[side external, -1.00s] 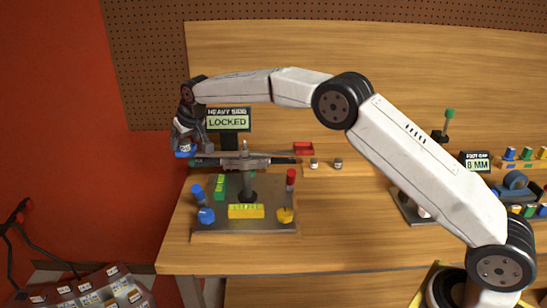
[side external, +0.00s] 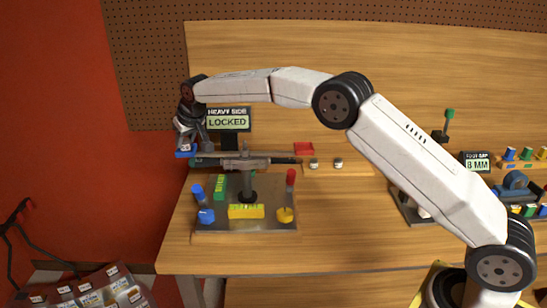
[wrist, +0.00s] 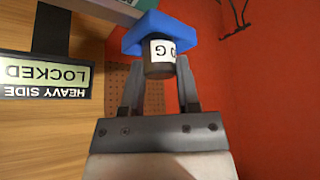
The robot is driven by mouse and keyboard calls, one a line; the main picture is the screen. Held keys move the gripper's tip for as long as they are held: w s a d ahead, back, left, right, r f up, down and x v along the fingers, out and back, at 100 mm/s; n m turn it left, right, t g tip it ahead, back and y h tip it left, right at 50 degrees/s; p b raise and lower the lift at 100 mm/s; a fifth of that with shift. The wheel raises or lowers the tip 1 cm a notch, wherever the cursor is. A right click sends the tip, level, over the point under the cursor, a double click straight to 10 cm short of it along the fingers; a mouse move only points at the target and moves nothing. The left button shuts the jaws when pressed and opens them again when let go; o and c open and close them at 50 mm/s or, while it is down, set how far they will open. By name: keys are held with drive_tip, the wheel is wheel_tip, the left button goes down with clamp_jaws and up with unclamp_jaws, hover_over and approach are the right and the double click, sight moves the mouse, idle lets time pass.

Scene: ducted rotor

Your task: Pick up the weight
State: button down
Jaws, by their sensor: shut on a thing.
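My gripper (wrist: 160,85) is shut on a small dark cylindrical weight (wrist: 158,70) with a white label ending in "0 G"; the rest of the label is turned away. A blue tray-like piece (wrist: 160,32) lies right at the weight's far end; whether they touch I cannot tell. In the side view my gripper (side external: 187,145) is at the far left, just above the blue piece (side external: 186,154), and the weight is hard to make out. The rotor bar (side external: 270,160) spans a post on a grey base plate (side external: 215,225).
A sign (side external: 229,119) reading "HEAVY SIDE LOCKED" stands behind the rotor. A red tray (side external: 303,148) is at the bar's right end. Two small weights (side external: 314,163) (side external: 338,162) stand on a wooden strip. Blue, red and yellow knobs stand on the base. The front bench is clear.

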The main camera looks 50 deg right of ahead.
drive_tip(key=shift+r, duration=1.35)
drive_tip(key=shift+v, duration=1)
drive_tip(key=s+d+r, duration=0.1)
drive_tip(key=s+r, duration=0.7)
drive_tip(key=s, duration=0.5)
drive_tip(key=shift+d+r, duration=0.2)
